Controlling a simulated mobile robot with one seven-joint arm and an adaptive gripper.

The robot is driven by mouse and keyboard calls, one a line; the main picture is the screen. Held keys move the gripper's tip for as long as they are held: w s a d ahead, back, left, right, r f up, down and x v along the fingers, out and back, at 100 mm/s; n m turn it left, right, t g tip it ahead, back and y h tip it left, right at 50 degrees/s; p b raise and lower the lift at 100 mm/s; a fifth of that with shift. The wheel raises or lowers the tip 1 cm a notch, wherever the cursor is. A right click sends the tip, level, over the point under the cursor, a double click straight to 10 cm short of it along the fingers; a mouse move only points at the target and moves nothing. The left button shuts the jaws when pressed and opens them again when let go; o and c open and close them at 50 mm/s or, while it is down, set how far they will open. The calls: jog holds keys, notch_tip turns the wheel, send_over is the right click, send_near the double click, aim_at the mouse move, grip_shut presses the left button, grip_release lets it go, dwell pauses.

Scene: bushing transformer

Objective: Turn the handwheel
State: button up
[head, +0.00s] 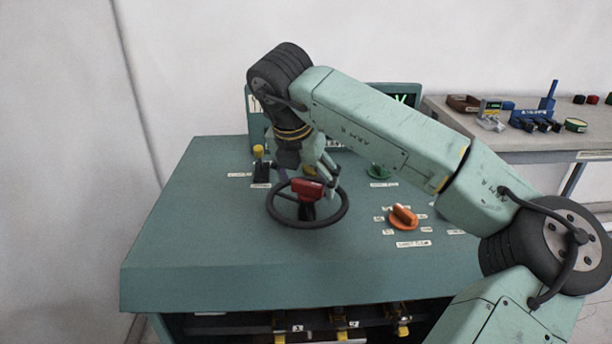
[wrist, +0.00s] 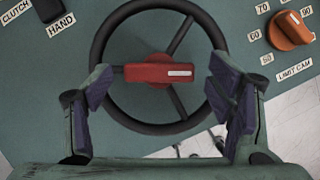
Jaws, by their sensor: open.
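The handwheel is a dark ring with spokes and a red hub block. In the head view the handwheel (head: 308,222) stands above the green console top, with its red block (head: 307,189) at the centre. In the wrist view the handwheel (wrist: 153,128) fills the upper middle, its red block (wrist: 160,73) between the fingers. My gripper (wrist: 160,95) is open, with one finger at each side of the wheel, overlapping its left and right rim in the picture. I cannot tell whether the fingers touch it. In the head view my gripper (head: 322,178) is over the wheel's far side, partly hidden.
An orange knob (head: 403,217) labelled limit cam is right of the wheel. A green knob (head: 378,171) lies behind it. A yellow-topped lever (head: 259,160) stands at the left rear. The console's left top is clear. A side bench (head: 540,151) holds small parts.

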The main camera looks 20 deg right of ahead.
jog(key=shift+f, duration=0.3)
jog(key=shift+c, duration=0.5)
jog(key=c, duration=1.6)
